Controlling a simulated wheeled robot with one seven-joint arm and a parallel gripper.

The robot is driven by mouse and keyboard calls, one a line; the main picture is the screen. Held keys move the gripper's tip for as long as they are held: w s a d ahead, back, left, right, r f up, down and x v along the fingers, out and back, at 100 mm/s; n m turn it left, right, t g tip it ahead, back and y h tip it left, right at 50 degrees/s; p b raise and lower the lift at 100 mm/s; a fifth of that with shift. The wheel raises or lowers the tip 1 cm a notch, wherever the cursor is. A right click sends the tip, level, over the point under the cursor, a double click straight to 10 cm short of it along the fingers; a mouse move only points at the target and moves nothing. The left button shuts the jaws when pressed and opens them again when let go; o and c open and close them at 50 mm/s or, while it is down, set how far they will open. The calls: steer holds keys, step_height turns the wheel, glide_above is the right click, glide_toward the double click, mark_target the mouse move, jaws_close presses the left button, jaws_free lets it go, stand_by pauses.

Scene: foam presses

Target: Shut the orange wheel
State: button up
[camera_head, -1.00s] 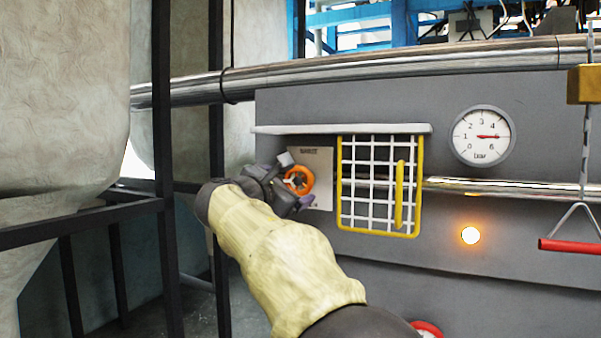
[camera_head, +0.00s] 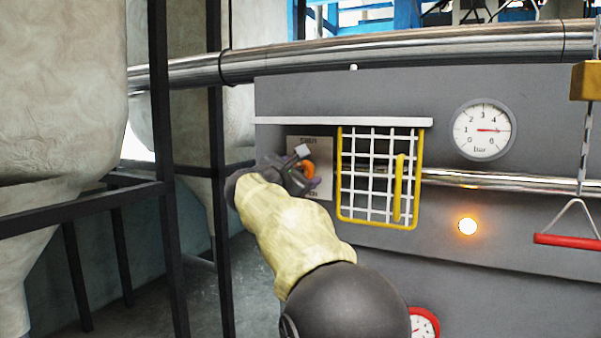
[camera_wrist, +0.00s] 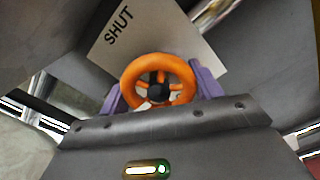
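The orange wheel (camera_head: 309,170) is on a pale plate (camera_head: 322,182) on the grey press panel, left of the yellow-framed grid. The plate reads SHUT at its upper edge. In the wrist view, the orange wheel (camera_wrist: 128,85) sits between the purple fingers of my gripper (camera_wrist: 160,88), one on each side of its rim. No clear gap shows between fingers and rim, but I cannot tell whether they press on it. In the head view, my gripper (camera_head: 307,168) is at the wheel and hides part of it.
The yellow-framed grid (camera_head: 339,190) is just right of the wheel, under a white ledge (camera_head: 343,121). A steel pipe (camera_head: 400,50) runs above. A gauge (camera_head: 482,130), a lit amber lamp (camera_head: 467,226) and a red handle (camera_head: 568,240) are farther right. Black frame posts (camera_head: 160,150) stand left.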

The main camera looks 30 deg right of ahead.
steer(key=shift+f+m+b, duration=0.1)
steer(key=shift+m+b, duration=0.3)
steer(key=shift+b, duration=0.15)
steer(key=shift+w+r+m+b, duration=0.15)
steer(key=shift+m+b, duration=2.55)
steer(key=shift+m, duration=1.7)
steer(key=shift+s+r+m+b, duration=0.1)
steer(key=shift+m+b, duration=2.6)
steer(key=shift+m, duration=1.7)
steer(key=o, duration=1)
steer(key=shift+r, duration=0.1)
